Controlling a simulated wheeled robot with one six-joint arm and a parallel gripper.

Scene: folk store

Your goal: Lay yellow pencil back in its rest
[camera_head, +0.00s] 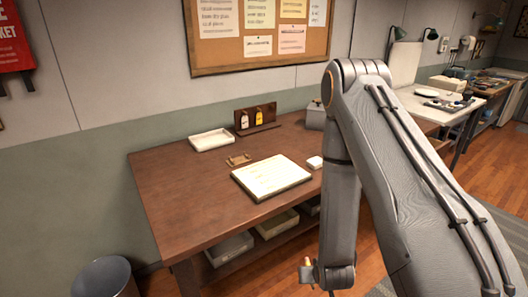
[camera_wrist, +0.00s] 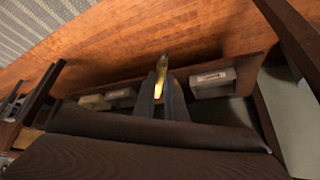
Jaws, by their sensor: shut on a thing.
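My gripper (camera_wrist: 164,82) is shut on the yellow pencil (camera_wrist: 158,93) in the wrist view. The pencil shows between the fingers, with one end sticking out past their tips. In the head view a small yellow end of the pencil (camera_head: 309,261) shows beside my gripper (camera_head: 306,272), low in the picture and in front of the table (camera_head: 180,205). A small brown wooden holder (camera_head: 238,160) lies on the table behind the white pad; it looks like the pencil rest, but its detail is too small to be sure.
A white pad (camera_head: 271,177), a white tray (camera_head: 212,140), a small white block (camera_head: 315,162) and a dark rack with bottles (camera_head: 258,119) stand on the table. Bins (camera_wrist: 213,82) sit on the lower shelf. The table's left and front are clear. A grey bin (camera_head: 104,279) stands at lower left.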

